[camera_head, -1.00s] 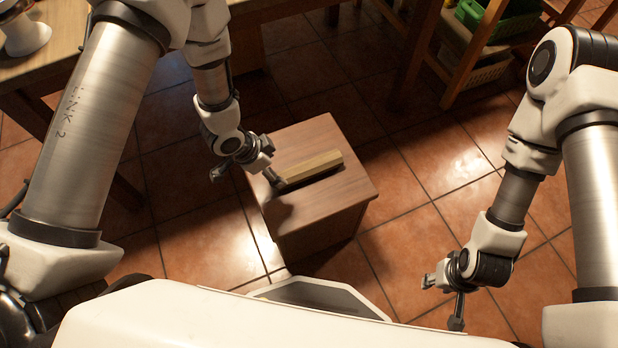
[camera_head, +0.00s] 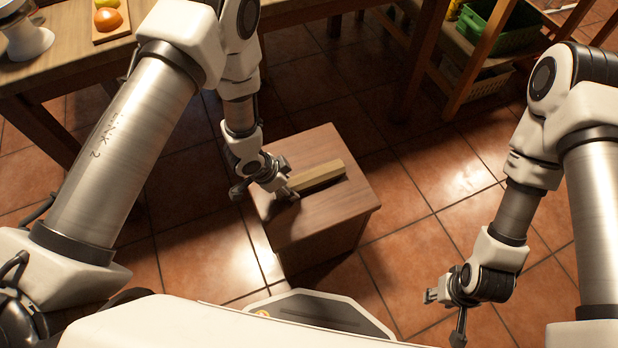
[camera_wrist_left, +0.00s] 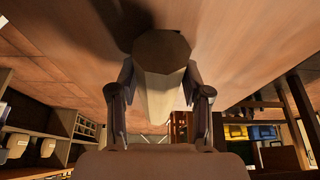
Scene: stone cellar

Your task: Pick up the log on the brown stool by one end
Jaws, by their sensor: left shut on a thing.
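The log (camera_head: 316,177) is a pale, straight-edged wooden piece on the top of the brown stool (camera_head: 335,204). I cannot tell whether it touches the stool along its whole length. My left gripper (camera_head: 286,191) is at the log's near left end, shut on it. In the left wrist view, the log (camera_wrist_left: 161,68) sits between the two fingers of the left gripper (camera_wrist_left: 160,98), its angular end face toward the camera. My right gripper (camera_head: 447,312) is open and empty, low over the floor to the right of the stool.
A wooden table (camera_head: 60,66) stands at the back left, with fruit on a board (camera_head: 110,24). A wooden shelf at the back right holds a green crate (camera_head: 497,28) and a pale basket (camera_head: 482,80). Tiled floor (camera_head: 410,245) is clear between the stool and my right gripper.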

